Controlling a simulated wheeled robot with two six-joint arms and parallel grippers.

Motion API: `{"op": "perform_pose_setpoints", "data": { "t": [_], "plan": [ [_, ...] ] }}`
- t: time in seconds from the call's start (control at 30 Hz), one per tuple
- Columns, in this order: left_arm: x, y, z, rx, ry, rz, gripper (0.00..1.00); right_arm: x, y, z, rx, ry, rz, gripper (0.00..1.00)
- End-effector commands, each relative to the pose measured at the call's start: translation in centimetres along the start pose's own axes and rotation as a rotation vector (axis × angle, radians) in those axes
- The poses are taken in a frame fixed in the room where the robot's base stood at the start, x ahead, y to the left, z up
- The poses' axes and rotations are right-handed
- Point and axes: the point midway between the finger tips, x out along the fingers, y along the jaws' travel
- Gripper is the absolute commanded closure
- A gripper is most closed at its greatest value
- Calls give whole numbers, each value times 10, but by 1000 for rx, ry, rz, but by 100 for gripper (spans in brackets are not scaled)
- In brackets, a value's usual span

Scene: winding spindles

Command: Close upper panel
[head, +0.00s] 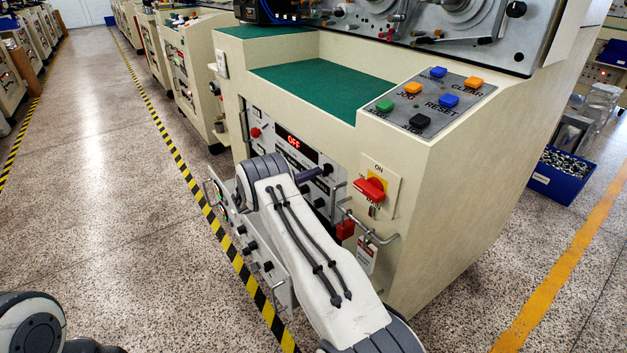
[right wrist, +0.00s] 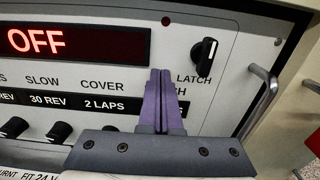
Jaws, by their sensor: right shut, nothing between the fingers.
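The upper panel (head: 284,125) is on the front of the cream machine, with a red OFF display (head: 293,141). It stands nearly upright in its opening, and a dark gap shows along its edge; I cannot tell whether it is fully flush. In the right wrist view the panel (right wrist: 185,30) fills most of the picture, with a black latch knob (right wrist: 204,57) at its right. My right gripper (head: 322,170) is shut and empty in front of the panel. Its purple fingers (right wrist: 160,72) point at the face just left of the knob; contact is unclear. My left gripper is out of view.
A lower panel (head: 262,262) with knobs and handles sticks out, tilted, below my right arm. A red switch (head: 369,190), a metal handle (head: 366,228) and a hanging tag (head: 367,256) are right of the upper panel. The green ledge (head: 325,88) is clear.

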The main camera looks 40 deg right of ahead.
Motion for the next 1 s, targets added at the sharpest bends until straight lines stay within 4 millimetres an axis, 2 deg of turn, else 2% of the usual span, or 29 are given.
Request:
{"op": "perform_pose_setpoints", "data": {
  "t": [0.3, 0.63, 0.77, 1.0],
  "plan": [
    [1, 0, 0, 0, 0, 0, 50, 10, 0, 1, 2, 0, 0, 100],
    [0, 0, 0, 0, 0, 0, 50, 6, 0, 2, 5, 0, 2, 100],
    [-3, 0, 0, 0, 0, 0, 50, -12, 0, 3, 2, 0, 2, 100],
    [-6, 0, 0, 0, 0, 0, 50, -69, -2, 1, -1, 0, 2, 100]
  ]
}}
